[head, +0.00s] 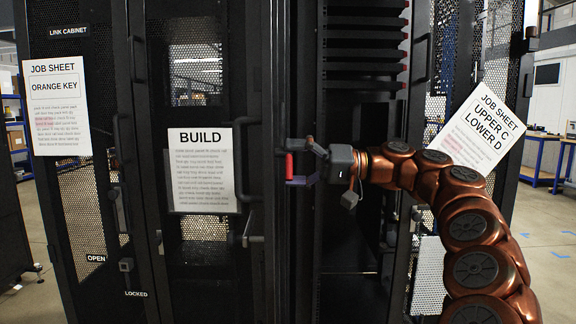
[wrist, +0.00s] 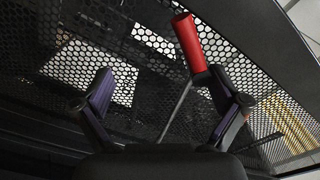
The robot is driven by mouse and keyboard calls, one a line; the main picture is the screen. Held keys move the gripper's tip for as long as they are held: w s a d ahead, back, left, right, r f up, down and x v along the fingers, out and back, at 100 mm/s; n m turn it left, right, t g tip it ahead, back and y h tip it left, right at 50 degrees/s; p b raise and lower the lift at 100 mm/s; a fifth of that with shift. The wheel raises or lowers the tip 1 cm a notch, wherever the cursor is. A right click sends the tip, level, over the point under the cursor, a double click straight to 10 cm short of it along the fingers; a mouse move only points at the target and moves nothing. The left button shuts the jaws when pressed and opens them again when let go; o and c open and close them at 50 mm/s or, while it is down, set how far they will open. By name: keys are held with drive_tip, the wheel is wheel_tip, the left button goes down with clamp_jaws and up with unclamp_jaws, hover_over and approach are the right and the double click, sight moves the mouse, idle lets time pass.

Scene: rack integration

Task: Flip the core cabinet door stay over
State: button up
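The door stay shows as a red grip (head: 289,166) at the left side of the open core cabinet (head: 337,215), just left of my gripper (head: 301,163). In the wrist view the red grip (wrist: 188,43) stands tilted, close to the right fingertip, with a thin grey rod below it. My gripper (wrist: 158,76) is open, its two fingers wide apart. The red grip is nearer the right finger than the left and is not clamped. Whether it touches that fingertip I cannot tell. The stay's pivot is not clear in either view.
The link cabinet (head: 69,32) is at left with a job sheet (head: 57,105). A BUILD sheet (head: 202,170) hangs on the closed mesh door beside it. An open mesh door with a tilted job sheet (head: 478,125) is at right, behind my arm. Floor at far right is clear.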

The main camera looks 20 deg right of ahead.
drive_tip(key=shift+s+a+r, duration=0.1)
drive_tip(key=shift+s+a, duration=0.15)
drive_tip(key=shift+s, duration=0.5)
drive_tip(key=shift+d, duration=0.1)
drive_tip(key=v, duration=0.7)
drive_tip(key=shift+d, duration=0.2)
